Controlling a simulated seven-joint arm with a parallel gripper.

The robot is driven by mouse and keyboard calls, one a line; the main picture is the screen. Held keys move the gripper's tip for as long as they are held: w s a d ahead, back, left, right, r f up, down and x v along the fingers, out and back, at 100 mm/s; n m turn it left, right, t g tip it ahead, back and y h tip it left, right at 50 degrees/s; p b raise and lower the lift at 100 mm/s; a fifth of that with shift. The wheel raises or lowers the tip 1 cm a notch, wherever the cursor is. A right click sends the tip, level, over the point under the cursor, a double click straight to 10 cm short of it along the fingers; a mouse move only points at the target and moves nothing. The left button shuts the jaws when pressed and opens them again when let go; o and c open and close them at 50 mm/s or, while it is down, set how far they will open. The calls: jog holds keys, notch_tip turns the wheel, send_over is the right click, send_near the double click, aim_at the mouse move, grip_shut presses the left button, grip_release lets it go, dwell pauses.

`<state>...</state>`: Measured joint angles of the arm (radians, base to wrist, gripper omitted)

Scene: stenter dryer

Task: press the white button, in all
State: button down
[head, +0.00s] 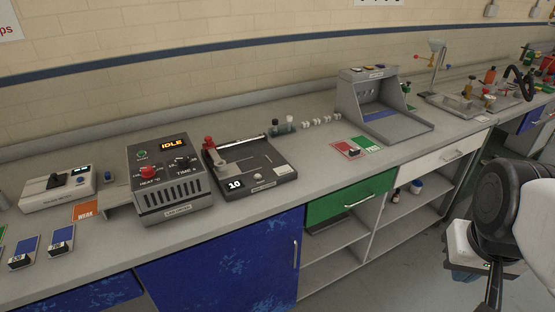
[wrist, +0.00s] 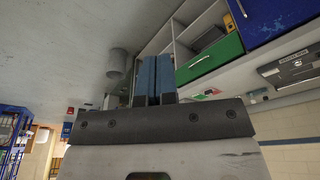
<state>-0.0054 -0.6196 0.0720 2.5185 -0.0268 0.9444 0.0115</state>
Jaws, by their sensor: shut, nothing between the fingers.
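A small pale, round button (head: 258,177), the likeliest white button, sits on the front of a black device (head: 232,158). The device has a white "10" display, a lever with a red knob and a rail along its back. The button is small, so its exact colour is hard to tell. My gripper (wrist: 153,78) shows in the wrist view with its two blue fingers side by side, shut and empty. It is well away from the counter and touches nothing that I can see. In the head view my arm is at the far right, and the fingertips cannot be made out.
A grey control box (head: 168,180) reading IDLE, with a red button, stands left of the black device. Small bottles (head: 283,126) and white blocks stand behind. A red and green card (head: 356,148) and a grey open-fronted box (head: 376,105) are to the right. The floor before the cabinets is open.

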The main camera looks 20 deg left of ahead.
jog(key=w+a+r+n+h, duration=0.2)
jog(key=w+a+n, duration=0.35)
jog(key=w, duration=0.75)
jog(key=n+t+h, duration=0.4)
jog(key=n+t, duration=0.1)
jog(key=n, duration=0.9)
send_over(258, 177)
notch_tip(258, 177, down, 9)
jog(key=shift+w+a, duration=0.1)
jog(key=shift+a, duration=0.05)
jog(key=shift+f, duration=0.15)
jog(key=shift+f, duration=4.3)
